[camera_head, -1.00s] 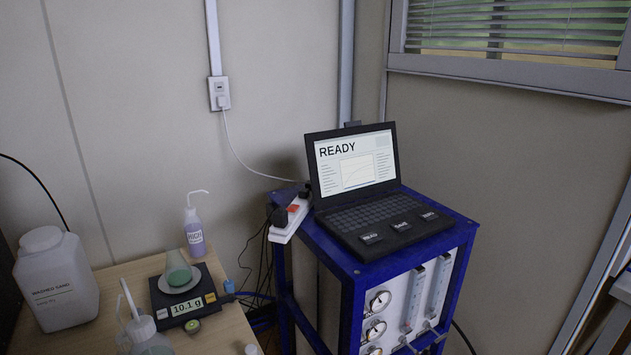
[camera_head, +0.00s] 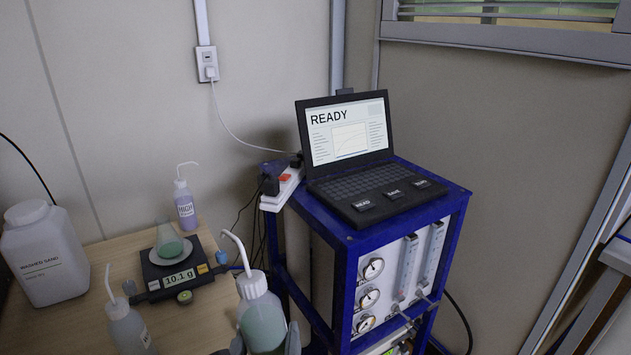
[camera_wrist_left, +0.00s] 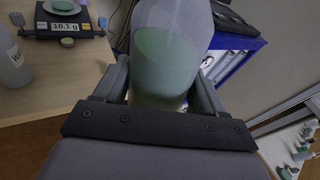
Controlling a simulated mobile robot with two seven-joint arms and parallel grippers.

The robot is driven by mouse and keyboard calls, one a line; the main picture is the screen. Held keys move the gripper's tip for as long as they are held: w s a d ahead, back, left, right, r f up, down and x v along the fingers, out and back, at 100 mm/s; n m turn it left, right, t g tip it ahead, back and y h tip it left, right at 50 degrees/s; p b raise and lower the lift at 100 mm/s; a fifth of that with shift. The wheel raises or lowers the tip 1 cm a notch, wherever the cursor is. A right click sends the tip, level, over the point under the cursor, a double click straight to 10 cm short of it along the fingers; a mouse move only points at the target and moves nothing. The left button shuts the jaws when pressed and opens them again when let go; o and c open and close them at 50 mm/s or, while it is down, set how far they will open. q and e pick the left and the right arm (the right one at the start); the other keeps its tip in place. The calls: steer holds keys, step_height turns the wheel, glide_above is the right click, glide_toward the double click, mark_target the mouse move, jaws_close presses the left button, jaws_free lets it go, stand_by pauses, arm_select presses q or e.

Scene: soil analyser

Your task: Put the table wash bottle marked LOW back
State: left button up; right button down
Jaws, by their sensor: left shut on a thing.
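My left gripper (camera_head: 264,345) is shut on a wash bottle (camera_head: 262,318) with pale green liquid, a white cap and a bent spout. The bottle is held roughly upright in front of the table's right edge, and no marking shows on it. In the left wrist view the bottle (camera_wrist_left: 172,50) sits between the two fingers (camera_wrist_left: 165,88). A wash bottle marked HIGH (camera_head: 185,206) stands at the back of the table. My right gripper is not in view.
On the wooden table (camera_head: 205,322) are a balance reading 10.1 g (camera_head: 180,278) with a flask (camera_head: 168,243), and a washed sand container (camera_head: 42,255). A blue-framed cart (camera_head: 345,245) with a laptop (camera_head: 350,150) stands to the right. The table's front right part looks clear.

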arm_select(q)
step_height(320, 180, down, 4)
steer(key=b, duration=0.3)
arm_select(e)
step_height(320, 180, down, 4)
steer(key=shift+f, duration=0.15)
